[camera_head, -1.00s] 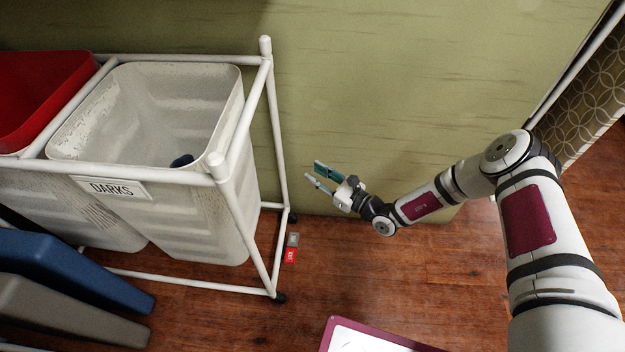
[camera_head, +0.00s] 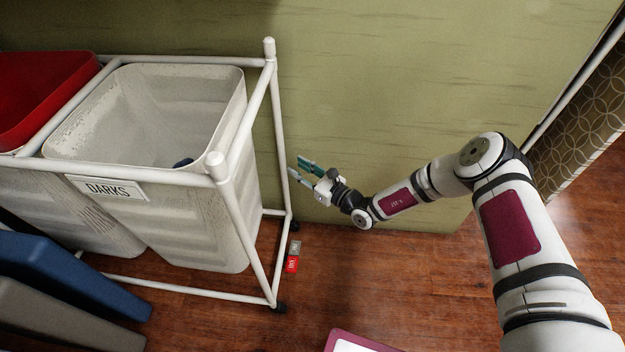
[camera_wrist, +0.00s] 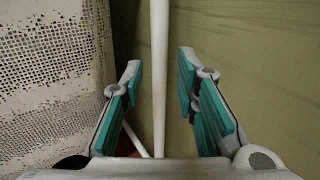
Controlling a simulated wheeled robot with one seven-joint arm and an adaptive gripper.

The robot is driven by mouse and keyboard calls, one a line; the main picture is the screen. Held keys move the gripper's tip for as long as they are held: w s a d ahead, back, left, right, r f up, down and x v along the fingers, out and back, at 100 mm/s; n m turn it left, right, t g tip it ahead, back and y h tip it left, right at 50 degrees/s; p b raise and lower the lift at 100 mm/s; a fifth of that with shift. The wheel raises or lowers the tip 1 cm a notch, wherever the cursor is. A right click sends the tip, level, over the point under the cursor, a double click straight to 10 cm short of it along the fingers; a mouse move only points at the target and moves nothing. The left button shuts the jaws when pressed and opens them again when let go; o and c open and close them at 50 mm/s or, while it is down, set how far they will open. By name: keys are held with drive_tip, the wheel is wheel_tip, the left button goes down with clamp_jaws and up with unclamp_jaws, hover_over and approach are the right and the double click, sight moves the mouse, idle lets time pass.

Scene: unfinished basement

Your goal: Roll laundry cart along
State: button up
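The laundry cart is a white pipe frame (camera_head: 261,225) on small black casters, standing at the left of the head view. It holds a worn white bin labelled DARKS (camera_head: 205,120) and a red bin (camera_head: 40,95). My gripper (camera_head: 298,168) is open, just right of the cart's far right upright. In the wrist view, a white upright pipe (camera_wrist: 160,70) runs between the open fingers of my gripper (camera_wrist: 160,95), with space on both sides. The pipe's depth relative to the fingertips is hard to tell.
A green wall (camera_head: 400,90) stands behind the cart and arm. Small red and grey blocks (camera_head: 292,264) lie on the wooden floor beside the cart. Blue and grey folded chairs or panels (camera_head: 70,280) stand front left. A patterned curtain (camera_head: 585,130) hangs at right. Floor right of the cart is mostly clear.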

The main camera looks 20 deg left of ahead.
sight(284, 159)
drive_tip(key=b+x, duration=0.2)
drive_tip(key=x, duration=0.4)
drive_tip(key=shift+a, duration=0.15)
drive_tip(key=shift+c, duration=0.3)
clamp_jaws()
